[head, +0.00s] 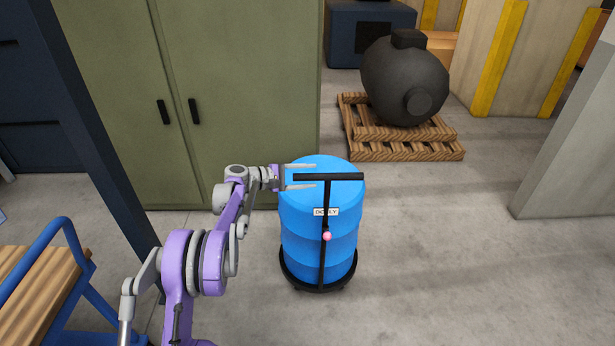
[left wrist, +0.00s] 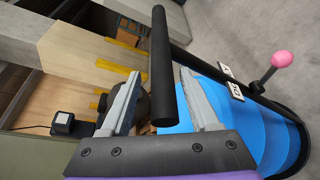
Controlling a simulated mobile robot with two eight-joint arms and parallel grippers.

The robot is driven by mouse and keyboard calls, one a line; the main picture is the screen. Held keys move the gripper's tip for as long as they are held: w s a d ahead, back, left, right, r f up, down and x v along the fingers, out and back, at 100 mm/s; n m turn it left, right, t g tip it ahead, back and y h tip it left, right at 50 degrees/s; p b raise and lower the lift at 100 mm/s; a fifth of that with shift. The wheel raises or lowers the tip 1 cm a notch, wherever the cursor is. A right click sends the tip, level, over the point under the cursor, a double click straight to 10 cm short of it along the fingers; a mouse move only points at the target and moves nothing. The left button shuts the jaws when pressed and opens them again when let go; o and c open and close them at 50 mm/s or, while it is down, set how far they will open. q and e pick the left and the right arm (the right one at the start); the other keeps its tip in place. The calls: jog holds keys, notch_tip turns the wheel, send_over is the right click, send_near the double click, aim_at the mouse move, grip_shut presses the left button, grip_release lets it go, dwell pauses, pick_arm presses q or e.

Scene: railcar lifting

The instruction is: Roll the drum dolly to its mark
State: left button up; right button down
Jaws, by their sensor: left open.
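The drum dolly carries a blue drum (head: 300,228) on a round black base (head: 316,285). A black upright post with a black T-bar handle (head: 340,177) stands at its front, with a "DOLLY" label (head: 326,211) and a pink knob (head: 327,236). My left gripper (head: 315,177) is open at the left end of the handle. In the left wrist view the handle (left wrist: 162,70) lies between the open fingers (left wrist: 160,100); contact cannot be told. The pink knob (left wrist: 282,60) shows there at right. My right gripper is not in view. No floor mark is visible.
A green cabinet (head: 250,90) stands close behind the drum at left. A wooden pallet (head: 400,145) with a dark round casting (head: 403,80) is at the back. A blue-framed cart (head: 50,275) is at lower left, a grey pillar (head: 570,140) at right. Floor at right is clear.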

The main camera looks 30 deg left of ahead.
pick_arm(q)
jog(key=shift+s, duration=0.1)
jog(key=v, duration=1)
jog(key=shift+s+a, duration=0.25)
jog(key=shift+a, duration=0.05)
jog(key=shift+r, duration=0.15)
jog(key=s+d+r+m+g+y+p, duration=0.25)
jog(key=s+d, duration=0.25)
jog(key=d, duration=0.7)
jog(key=s+d+r+m+g+y+p, duration=0.1)
jog(key=s+d+m+g, duration=0.35)
jog(key=d, duration=0.65)
jog(key=s+d+f+m+y+p, duration=0.1)
jog(key=s+d+m+y+p, duration=0.1)
jog(key=s, duration=0.9)
jog(key=s+d+f+m+y+p, duration=0.2)
jog(key=s+d+m+y, duration=0.2)
jog(key=s+m, duration=0.3)
jog(key=s, duration=0.4)
jog(key=shift+s, duration=0.25)
